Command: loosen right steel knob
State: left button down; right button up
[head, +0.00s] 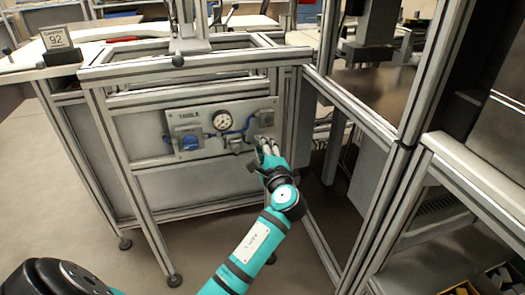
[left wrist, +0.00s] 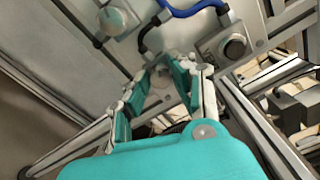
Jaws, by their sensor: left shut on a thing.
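My left gripper (head: 264,145) is at the lower right of the grey valve panel (head: 200,115) in the head view. Its fingers are closed around a small pale metal part that looks like the right steel knob, which they mostly hide. In the left wrist view the teal-and-grey fingers (left wrist: 168,72) meet at the panel face. A square plate with a round steel part (left wrist: 235,46) lies just to the upper right of the fingers, outside them. Another round fitting (left wrist: 115,20) is to the upper left. My right gripper is not in view.
The panel also carries a round gauge (head: 222,120), a blue knob (head: 190,142) at left and a blue hose (left wrist: 195,8). The aluminium frame post (head: 288,120) stands close right of the gripper. Floor at left (head: 50,175) is clear.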

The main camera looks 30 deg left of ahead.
pick_arm(q)
jog(key=shift+f+n+b, duration=0.2)
jog(key=shift+n+b, duration=0.2)
jog(key=shift+n, duration=0.7)
jog(key=c, duration=1.1)
grip_release()
jog(key=shift+r, duration=0.1)
jog(key=v, duration=1.2)
